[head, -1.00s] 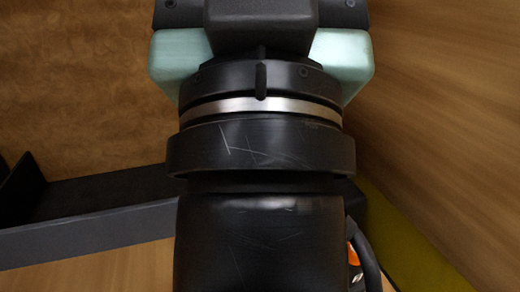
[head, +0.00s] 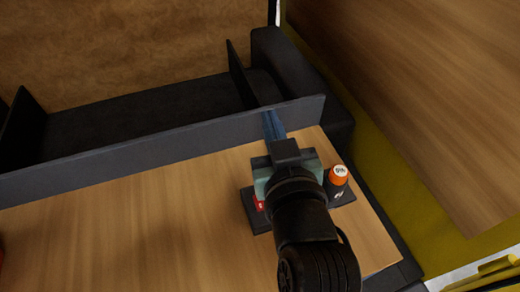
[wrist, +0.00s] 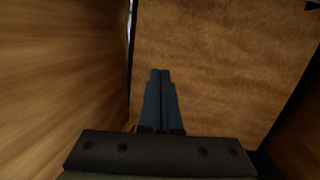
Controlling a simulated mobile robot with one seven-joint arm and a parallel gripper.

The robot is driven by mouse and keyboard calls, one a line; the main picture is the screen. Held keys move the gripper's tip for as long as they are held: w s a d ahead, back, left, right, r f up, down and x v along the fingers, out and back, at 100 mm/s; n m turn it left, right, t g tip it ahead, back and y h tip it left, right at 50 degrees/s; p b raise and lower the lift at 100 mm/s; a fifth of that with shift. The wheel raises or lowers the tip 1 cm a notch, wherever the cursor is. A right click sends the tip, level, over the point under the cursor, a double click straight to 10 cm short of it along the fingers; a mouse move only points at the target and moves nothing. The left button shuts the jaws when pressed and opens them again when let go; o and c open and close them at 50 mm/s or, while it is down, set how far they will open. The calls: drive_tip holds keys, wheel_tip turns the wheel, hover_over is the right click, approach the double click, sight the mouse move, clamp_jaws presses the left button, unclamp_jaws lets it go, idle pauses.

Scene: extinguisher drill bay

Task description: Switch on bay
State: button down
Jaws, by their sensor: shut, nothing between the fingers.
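My gripper (head: 269,116) is shut and empty, its blue fingers pointing away from me over the table near the grey upright panel. In the wrist view my gripper (wrist: 160,74) shows the two fingers side by side, with brown wall beyond them. A black cylinder with an orange top (head: 338,174) stands right of my gripper on a dark flat base (head: 256,218). A small red item (head: 259,203) shows at the left of my wrist, partly hidden by it. I cannot tell whether either is the bay's switch; no labelled switch can be made out.
A wooden wall (head: 420,90) and yellow strip (head: 385,175) bound the right.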

drive_tip(key=s+d+f+n+g+y+p, duration=0.1)
drive_tip(key=s+f+g+p, duration=0.2)
drive_tip(key=s+f, duration=0.6)
wheel_tip(320, 180, down, 4)
drive_tip(key=g, duration=0.2)
drive_tip(key=shift+s+g, duration=0.35)
drive_tip(key=shift+g, duration=0.05)
drive_tip(key=shift+w, duration=0.1)
drive_tip(key=p, duration=0.2)
hover_over(261, 207)
drive_tip(key=s, duration=0.1)
wheel_tip(261, 207, down, 5)
drive_tip(key=shift+f, duration=0.1)
drive_tip(key=f, duration=0.1)
drive_tip(key=w+f, duration=0.1)
drive_tip(key=f, duration=0.1)
drive_tip(key=shift+p, duration=0.4)
drive_tip(key=shift+a+f, duration=0.1)
drive_tip(key=shift+f, duration=0.6)
